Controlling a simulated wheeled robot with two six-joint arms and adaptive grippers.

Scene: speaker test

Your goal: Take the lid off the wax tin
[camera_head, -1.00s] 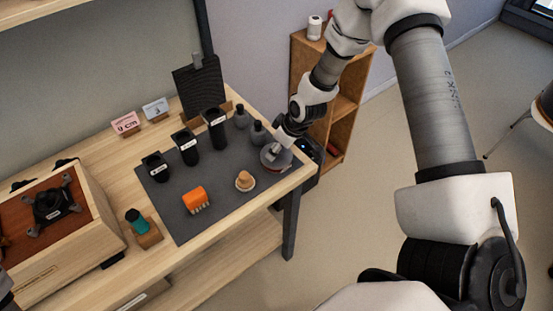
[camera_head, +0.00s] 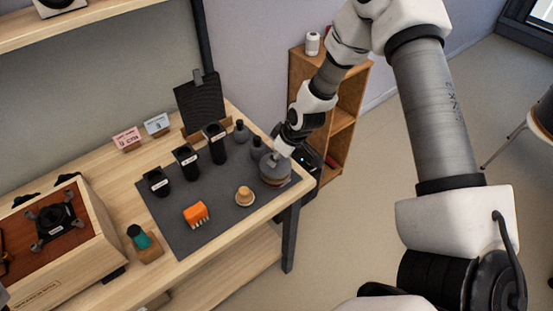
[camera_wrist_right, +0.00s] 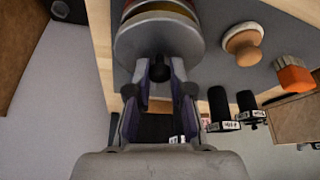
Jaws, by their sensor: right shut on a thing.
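The wax tin (camera_head: 275,184) is a low round tin near the right corner of the dark mat. Its grey disc lid (camera_head: 268,163) shows above a brownish band. In the right wrist view the lid (camera_wrist_right: 185,40) fills the top middle, with an amber band of the tin (camera_wrist_right: 152,7) behind it. I cannot tell whether lid and tin are apart. My left gripper is not in view.
The dark mat (camera_head: 210,235) also holds an orange brush (camera_head: 196,214), a tan knob-shaped piece on a pale disc (camera_head: 244,196), and several black cups and bottles left of my right gripper. A wooden box (camera_head: 75,260) stands at left.

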